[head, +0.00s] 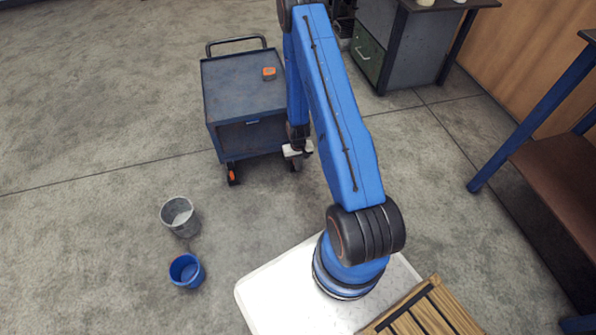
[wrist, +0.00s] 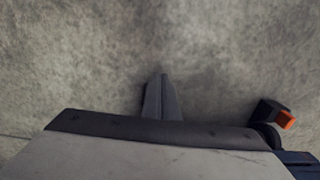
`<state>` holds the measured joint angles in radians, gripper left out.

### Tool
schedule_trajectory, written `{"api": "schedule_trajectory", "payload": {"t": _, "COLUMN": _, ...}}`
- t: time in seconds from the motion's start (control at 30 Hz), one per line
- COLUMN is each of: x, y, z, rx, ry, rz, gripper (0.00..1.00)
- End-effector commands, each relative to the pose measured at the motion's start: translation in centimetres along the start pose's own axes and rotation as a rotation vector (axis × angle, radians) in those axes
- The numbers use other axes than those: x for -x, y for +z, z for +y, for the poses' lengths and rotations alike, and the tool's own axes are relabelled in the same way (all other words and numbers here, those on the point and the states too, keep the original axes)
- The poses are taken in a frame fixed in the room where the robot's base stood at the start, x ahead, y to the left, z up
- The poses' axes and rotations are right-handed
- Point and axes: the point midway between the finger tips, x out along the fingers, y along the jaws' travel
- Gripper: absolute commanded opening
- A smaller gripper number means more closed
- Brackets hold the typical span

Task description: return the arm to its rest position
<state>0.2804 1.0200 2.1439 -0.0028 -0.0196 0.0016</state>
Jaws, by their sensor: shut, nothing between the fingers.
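My arm is blue. In the head view it rises from its base, bends at the top of the picture, and its forearm hangs down along the right side of the grey cart (head: 226,75). My gripper (head: 297,152) is at the low end of the forearm, by the cart's near right corner; its fingers are too small to make out there. In the wrist view my gripper (wrist: 162,94) points at bare concrete floor, its dark fingers together with nothing between them. No flanged pipe shows in either view.
An orange item (head: 269,73) lies on the cart top. A grey bucket (head: 180,218) and a blue bucket (head: 186,270) stand on the floor at left. A wooden pallet (head: 425,312) is at the bottom right. A cart caster (wrist: 284,119) shows close to my gripper.

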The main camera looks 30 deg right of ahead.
Motion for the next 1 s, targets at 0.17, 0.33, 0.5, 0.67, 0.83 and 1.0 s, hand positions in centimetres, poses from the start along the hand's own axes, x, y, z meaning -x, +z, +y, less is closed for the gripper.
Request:
{"api": "schedule_trajectory", "payload": {"t": 0.17, "x": 1.4, "y": 0.0, "z": 0.0, "rx": 0.0, "ry": 0.0, "rz": 0.001, "gripper": 0.0}}
{"api": "schedule_trajectory", "payload": {"t": 0.33, "x": 1.7, "y": 0.0, "z": 0.0, "rx": 0.0, "ry": 0.0, "rz": 0.0, "gripper": 0.0}}
{"api": "schedule_trajectory", "payload": {"t": 0.5, "x": 2.0, "y": -0.1, "z": 0.0, "rx": 0.001, "ry": 0.0, "rz": 0.001, "gripper": 0.0}}
{"api": "schedule_trajectory", "payload": {"t": 0.67, "x": 4.6, "y": -0.9, "z": -0.5, "rx": 0.009, "ry": 0.0, "rz": 0.016, "gripper": 0.0}}
{"api": "schedule_trajectory", "payload": {"t": 0.83, "x": 10.2, "y": -2.0, "z": -1.4, "rx": 0.025, "ry": 0.0, "rz": 0.041, "gripper": 0.0}}
{"api": "schedule_trajectory", "payload": {"t": 1.0, "x": 16.1, "y": -2.6, "z": -2.5, "rx": 0.044, "ry": -0.001, "rz": 0.068, "gripper": 0.0}}
